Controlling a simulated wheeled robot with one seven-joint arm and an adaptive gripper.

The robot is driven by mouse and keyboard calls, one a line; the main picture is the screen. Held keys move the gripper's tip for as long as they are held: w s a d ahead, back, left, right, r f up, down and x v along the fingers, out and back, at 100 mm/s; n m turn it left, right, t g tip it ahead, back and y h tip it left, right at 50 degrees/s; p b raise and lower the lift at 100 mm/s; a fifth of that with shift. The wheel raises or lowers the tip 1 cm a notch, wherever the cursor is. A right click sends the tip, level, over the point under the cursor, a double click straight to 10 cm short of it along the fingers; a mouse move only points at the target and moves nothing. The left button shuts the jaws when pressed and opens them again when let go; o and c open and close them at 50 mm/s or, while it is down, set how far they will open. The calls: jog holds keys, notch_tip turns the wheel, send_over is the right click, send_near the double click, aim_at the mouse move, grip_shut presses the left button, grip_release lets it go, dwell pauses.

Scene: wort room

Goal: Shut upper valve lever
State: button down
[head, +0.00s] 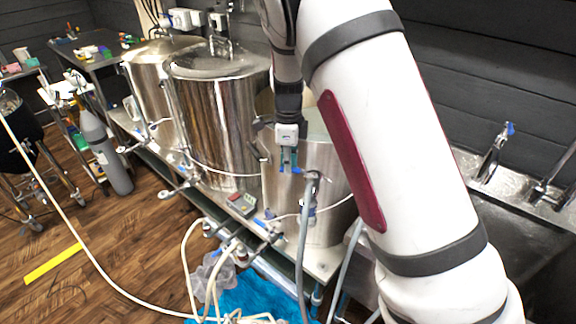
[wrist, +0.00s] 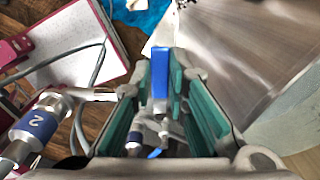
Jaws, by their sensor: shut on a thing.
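The upper valve lever is a blue handle (wrist: 160,80) that shows between my teal finger pads in the wrist view. In the head view a bit of its blue (head: 297,170) shows just below my fingers, by the front wall of the nearest steel kettle (head: 335,195). My gripper (head: 289,157) points down there and is shut on the lever; the fingers also show in the wrist view (wrist: 161,68). The valve body is mostly hidden by the gripper, so I cannot tell the lever's exact angle.
A grey hose (head: 303,245) hangs from the valve fitting. A fitting with a blue band marked 2 (wrist: 38,124) is left of my fingers. Two larger kettles (head: 215,115) stand farther left. A sink (head: 510,215) is at right. Pale hoses and a blue cloth (head: 245,300) lie below.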

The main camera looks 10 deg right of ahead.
jog(key=shift+w+d+m, duration=0.15)
jog(key=shift+w+m, duration=0.1)
jog(key=shift+m, duration=0.15)
jog(key=c, duration=1.6)
grip_release()
jog(key=shift+o, duration=0.2)
notch_tip(320, 180, up, 12)
